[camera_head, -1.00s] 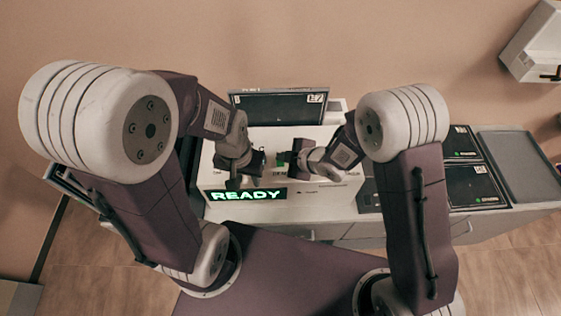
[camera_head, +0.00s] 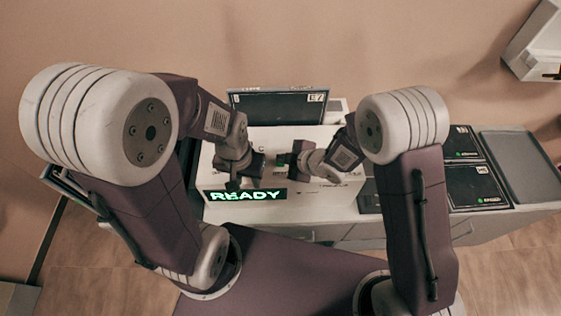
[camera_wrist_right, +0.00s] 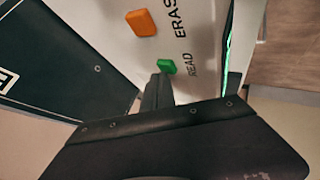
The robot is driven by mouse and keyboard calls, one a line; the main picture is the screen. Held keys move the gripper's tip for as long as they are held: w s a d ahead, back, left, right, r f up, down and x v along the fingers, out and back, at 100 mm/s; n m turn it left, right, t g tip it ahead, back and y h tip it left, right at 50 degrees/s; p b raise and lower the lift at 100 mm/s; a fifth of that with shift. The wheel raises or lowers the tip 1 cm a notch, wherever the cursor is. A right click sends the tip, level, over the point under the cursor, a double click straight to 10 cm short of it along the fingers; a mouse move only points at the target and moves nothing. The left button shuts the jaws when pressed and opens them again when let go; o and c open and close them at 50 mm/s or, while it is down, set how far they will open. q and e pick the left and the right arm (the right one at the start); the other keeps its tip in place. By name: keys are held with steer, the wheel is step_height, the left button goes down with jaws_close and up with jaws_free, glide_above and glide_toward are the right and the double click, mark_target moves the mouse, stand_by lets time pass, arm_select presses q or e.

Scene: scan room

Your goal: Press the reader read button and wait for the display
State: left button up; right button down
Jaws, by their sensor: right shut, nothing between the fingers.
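The reader is a white box (camera_head: 330,192) on the counter, with a dark front display (camera_head: 262,195) showing green "READY" letters. A dark plate marked E7 (camera_head: 275,108) stands at its back. In the right wrist view, the green button (camera_wrist_right: 166,66) labelled READ is close to the tip of my right gripper (camera_wrist_right: 160,82), and the orange button (camera_wrist_right: 141,22) labelled ERASE is beyond it. My right gripper is shut and empty; I cannot tell whether it touches the green button. My left gripper (camera_head: 240,178) hangs over the reader's left side, overlapping the display's left part; its jaws are unclear.
Dark cassettes (camera_head: 476,187) with green marks lie on the counter to the right. A grey tray (camera_head: 510,160) lies beyond them. A white wall unit (camera_head: 535,45) is at upper right. Both grippers are close together over the reader.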

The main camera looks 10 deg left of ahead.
steer(key=shift+f, duration=0.25)
stand_by(0.4)
steer(key=shift+r+p, duration=0.6)
steer(key=shift+r, duration=0.35)
step_height(320, 180, up, 5)
steer(key=p, duration=0.4)
steer(key=shift+r, duration=0.1)
stand_by(0.4)
